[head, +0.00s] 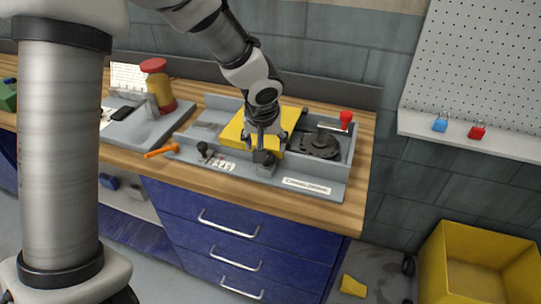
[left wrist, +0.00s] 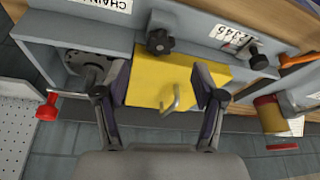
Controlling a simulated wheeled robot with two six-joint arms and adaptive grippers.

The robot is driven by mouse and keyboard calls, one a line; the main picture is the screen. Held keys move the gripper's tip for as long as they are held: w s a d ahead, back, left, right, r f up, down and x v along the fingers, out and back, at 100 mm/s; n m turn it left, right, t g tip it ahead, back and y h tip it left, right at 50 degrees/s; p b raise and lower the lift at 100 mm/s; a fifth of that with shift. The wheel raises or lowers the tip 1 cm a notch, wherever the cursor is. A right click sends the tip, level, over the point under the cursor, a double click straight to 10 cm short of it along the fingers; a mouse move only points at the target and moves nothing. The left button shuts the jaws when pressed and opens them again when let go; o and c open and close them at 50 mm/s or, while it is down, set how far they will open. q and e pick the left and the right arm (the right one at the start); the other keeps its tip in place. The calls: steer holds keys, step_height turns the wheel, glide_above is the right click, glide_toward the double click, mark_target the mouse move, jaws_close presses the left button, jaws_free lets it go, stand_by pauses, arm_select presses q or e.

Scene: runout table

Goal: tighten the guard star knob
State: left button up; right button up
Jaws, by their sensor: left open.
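The black star knob (head: 264,158) sits on the front wall of the grey machine bed, at the front edge of the yellow guard (head: 288,118). In the left wrist view the knob (left wrist: 160,43) stands out near the top, beyond the yellow guard (left wrist: 160,82) with its bent metal handle (left wrist: 172,101). My left gripper (head: 265,140) points down over the guard, close behind the knob in the head view. In the left wrist view its fingers (left wrist: 160,92) are spread wide with nothing held between them, and the knob lies beyond the fingertips. My right gripper is not in view.
A dark round chuck (head: 321,145) and a red-knobbed lever (head: 346,119) are right of the guard. A smaller black knob (head: 204,149) and an orange-handled tool (head: 161,151) lie left. A red-lidded jar (head: 157,85) stands on the grey block. A yellow bin (head: 480,265) is on the floor.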

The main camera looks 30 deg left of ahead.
mark_target(268, 157)
arm_select(q)
steer(key=x, duration=0.2)
steer(key=b+x, duration=0.1)
steer(key=x, duration=0.4)
steer(key=shift+w, duration=0.5)
steer(key=shift+s+a+f+t, duration=0.1)
steer(key=shift+a+t, duration=0.05)
steer(key=shift+t, duration=0.15)
steer(key=shift+s+a, duration=0.1)
steer(key=shift+s, duration=0.1)
steer(key=shift+w, duration=0.1)
steer(key=c, duration=1.1)
